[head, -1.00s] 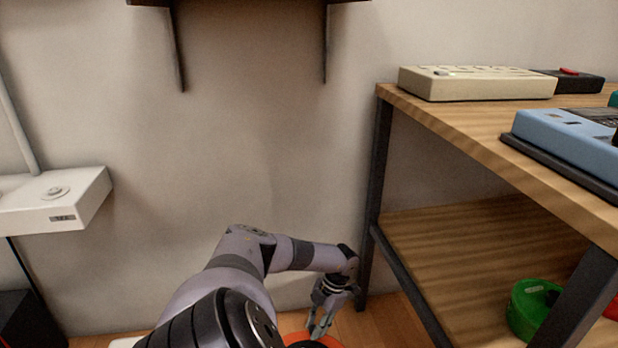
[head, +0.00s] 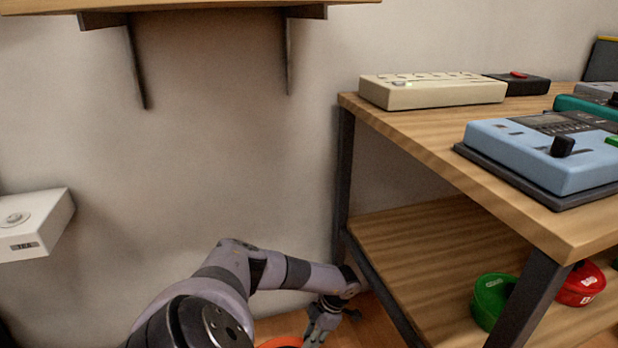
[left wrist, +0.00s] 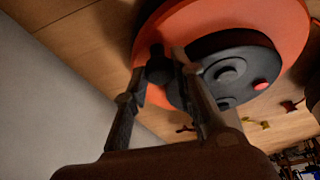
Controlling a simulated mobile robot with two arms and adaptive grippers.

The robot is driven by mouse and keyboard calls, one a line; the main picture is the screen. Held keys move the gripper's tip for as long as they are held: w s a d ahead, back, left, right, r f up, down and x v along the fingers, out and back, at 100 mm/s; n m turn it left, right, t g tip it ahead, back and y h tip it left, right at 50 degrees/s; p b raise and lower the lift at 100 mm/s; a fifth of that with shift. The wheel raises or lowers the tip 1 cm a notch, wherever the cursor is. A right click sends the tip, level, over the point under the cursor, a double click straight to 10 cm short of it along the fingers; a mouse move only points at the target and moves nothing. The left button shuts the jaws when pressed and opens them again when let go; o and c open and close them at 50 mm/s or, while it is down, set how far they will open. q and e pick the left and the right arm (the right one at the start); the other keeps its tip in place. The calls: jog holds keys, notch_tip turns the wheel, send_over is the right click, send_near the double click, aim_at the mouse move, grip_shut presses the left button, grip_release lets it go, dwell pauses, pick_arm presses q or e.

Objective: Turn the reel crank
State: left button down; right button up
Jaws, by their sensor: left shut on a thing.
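The orange reel (left wrist: 205,22) fills the upper middle of the left wrist view, with a black hub (left wrist: 228,66) and a small red button on it. In the head view only a sliver of the reel (head: 283,343) shows at the bottom edge. My left gripper (left wrist: 165,58) is shut on the dark crank knob (left wrist: 158,71), which sits between its fingertips at the reel's face. In the head view the left gripper (head: 316,334) is low, beside the wooden shelving, and the knob cannot be made out. My right gripper is not in view.
A wooden shelf unit (head: 440,140) with dark legs stands close on the right, holding a blue device (head: 535,165) and a beige box (head: 430,92) on top. A green round case (head: 492,300) and a red one (head: 582,287) lie below. A white wall box (head: 35,225) is left.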

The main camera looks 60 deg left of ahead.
pick_arm(q)
jog(key=c, duration=1.6)
grip_release()
jog(key=shift+f, duration=0.1)
jog(key=shift+c, duration=0.2)
notch_tip(320, 180, up, 10)
